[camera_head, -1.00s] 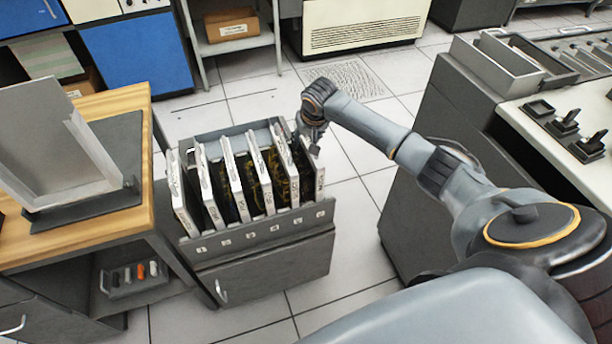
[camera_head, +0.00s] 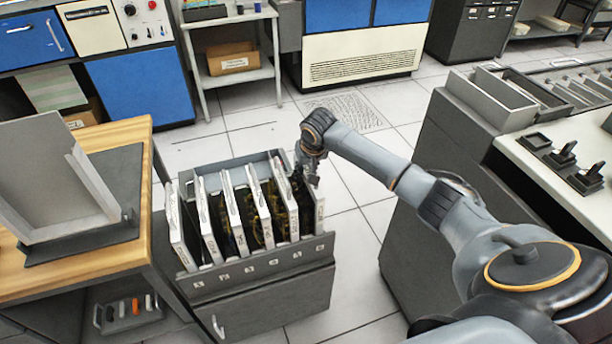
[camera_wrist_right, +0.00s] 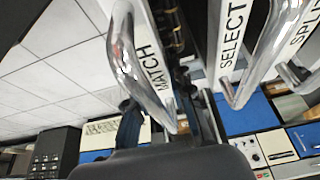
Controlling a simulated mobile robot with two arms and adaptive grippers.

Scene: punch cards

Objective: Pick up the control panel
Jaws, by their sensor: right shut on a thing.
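The control panel rack (camera_head: 258,268) is a grey cabinet holding several upright panels with white edges and black and yellow wiring. My right gripper (camera_head: 308,172) is at the back of the rightmost panel (camera_head: 318,208), above the rack. In the right wrist view, my right gripper (camera_wrist_right: 160,112) is shut on the panel labelled MATCH (camera_wrist_right: 146,62), by its metal handle (camera_wrist_right: 122,50). The exact finger contact is partly hidden. The panel labelled SELECT (camera_wrist_right: 232,40) is beside it. The rightmost panel still stands in its slot. My left gripper is not in view.
A wooden-topped table (camera_head: 152,228) with a tilted grey holder (camera_head: 45,180) stands left of the rack. A grey-and-white console (camera_head: 450,150) stands to the right. Tiled floor (camera_head: 355,255) is free between rack and console. Blue cabinets (camera_head: 135,85) line the back.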

